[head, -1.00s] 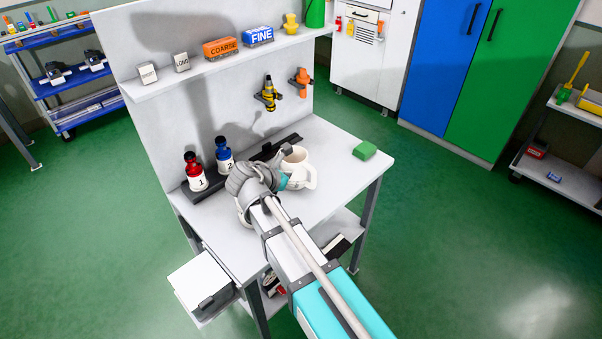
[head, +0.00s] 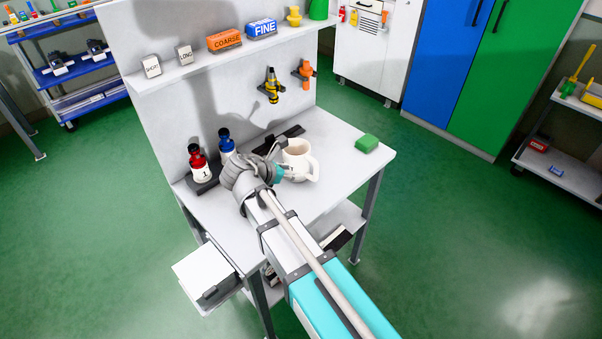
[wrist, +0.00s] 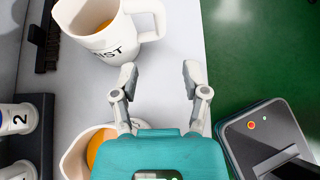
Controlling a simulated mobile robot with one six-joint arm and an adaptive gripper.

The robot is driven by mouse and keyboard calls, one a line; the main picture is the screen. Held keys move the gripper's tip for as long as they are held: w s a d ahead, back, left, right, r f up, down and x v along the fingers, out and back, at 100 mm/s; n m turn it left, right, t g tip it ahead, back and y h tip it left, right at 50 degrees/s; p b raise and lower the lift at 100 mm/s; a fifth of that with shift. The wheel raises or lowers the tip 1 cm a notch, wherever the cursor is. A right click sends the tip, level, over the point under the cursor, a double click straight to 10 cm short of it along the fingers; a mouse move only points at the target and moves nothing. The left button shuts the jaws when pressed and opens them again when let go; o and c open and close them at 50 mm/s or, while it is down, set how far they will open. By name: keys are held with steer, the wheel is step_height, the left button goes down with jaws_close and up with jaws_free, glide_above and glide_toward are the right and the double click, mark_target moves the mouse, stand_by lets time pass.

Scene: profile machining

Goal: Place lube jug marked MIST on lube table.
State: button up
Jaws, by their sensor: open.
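A white jug (wrist: 103,28) stands upright on the worktable in the wrist view, orange liquid inside. Its lettering ends in "IST"; the first letter is hard to make out. Its handle points right. In the head view a white jug (head: 298,157) stands beside my gripper (head: 279,173), which is partly hidden by my wrist. In the wrist view my gripper (wrist: 159,76) is open and empty, its fingers apart beside the jug handle and not around it. A second white jug (wrist: 80,150) with orange liquid is partly hidden behind my gripper. No lube table label is readable.
The worktable (head: 340,160) has a back panel and shelf. Bottles 1 (head: 199,163) and 2 (head: 226,142) stand in a dark holder at the left. A green block (head: 366,144) lies at the right corner. Green floor (head: 450,230) is open to the right.

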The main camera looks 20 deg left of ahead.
steer(key=w+d+f+m+g, duration=0.2)
steer(key=d+m, duration=0.3)
steer(key=d, duration=0.3)
steer(key=w+d+f+m+g, duration=0.2)
steer(key=d+m, duration=0.3)
steer(key=d, duration=0.4)
steer(key=w+d+f+m+g, duration=0.2)
steer(key=d+m, duration=0.2)
steer(key=d, duration=0.4)
steer(key=s+d+f+m+g+y, duration=0.1)
steer(key=s+d+m+g+y, duration=0.1)
steer(key=d+m, duration=0.6)
steer(key=s+d+f+m+g+y, duration=0.1)
steer(key=s+d+m, duration=0.3)
steer(key=d+m, duration=0.5)
steer(key=shift+d+g+y, duration=0.6)
steer(key=shift+d+g, duration=0.1)
steer(key=shift+d, duration=1.55)
